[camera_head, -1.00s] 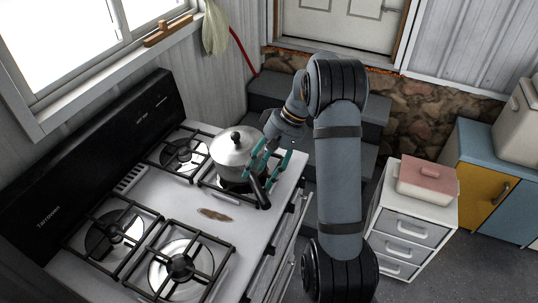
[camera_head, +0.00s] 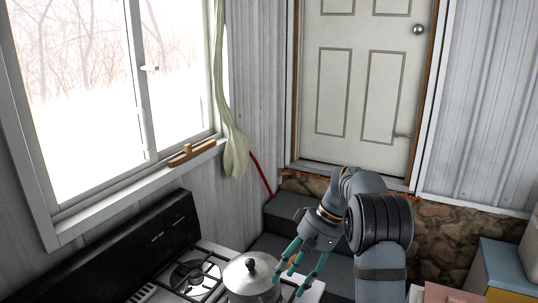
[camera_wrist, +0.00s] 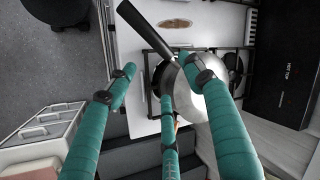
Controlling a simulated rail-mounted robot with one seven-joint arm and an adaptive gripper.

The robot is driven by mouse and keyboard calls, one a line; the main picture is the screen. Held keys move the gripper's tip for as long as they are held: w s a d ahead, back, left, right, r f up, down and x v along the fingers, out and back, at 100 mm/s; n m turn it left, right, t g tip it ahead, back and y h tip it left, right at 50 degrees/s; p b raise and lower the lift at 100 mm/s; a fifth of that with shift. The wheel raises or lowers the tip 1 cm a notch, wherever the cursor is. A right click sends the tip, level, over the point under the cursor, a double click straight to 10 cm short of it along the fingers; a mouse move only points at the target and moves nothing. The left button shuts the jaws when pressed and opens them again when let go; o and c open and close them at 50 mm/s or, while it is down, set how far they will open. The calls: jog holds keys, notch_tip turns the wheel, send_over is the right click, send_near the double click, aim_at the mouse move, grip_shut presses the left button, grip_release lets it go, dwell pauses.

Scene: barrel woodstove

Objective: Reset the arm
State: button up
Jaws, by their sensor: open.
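My gripper (camera_head: 303,262) has teal fingers spread apart, and nothing is between them. In the head view it is above and to the right of a lidded silver pot (camera_head: 250,280) with a black knob, which stands on the stove (camera_head: 215,258). In the wrist view the spread fingers (camera_wrist: 165,95) point toward the stove's edge. The pot (camera_wrist: 190,100) is partly hidden behind the fingers there, and its dark handle (camera_wrist: 143,28) extends to the upper left. The gripper appears apart from the handle.
Dark steps (camera_head: 275,243) lie behind the stove, below a white door (camera_head: 360,100). A window (camera_head: 75,100) is at left, with a pale hanging cloth (camera_head: 233,155). White drawers (camera_wrist: 40,140) stand left in the wrist view, with grey floor (camera_wrist: 45,70) beyond.

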jog(key=x, duration=1.1)
jog(key=shift+a+f, duration=0.3)
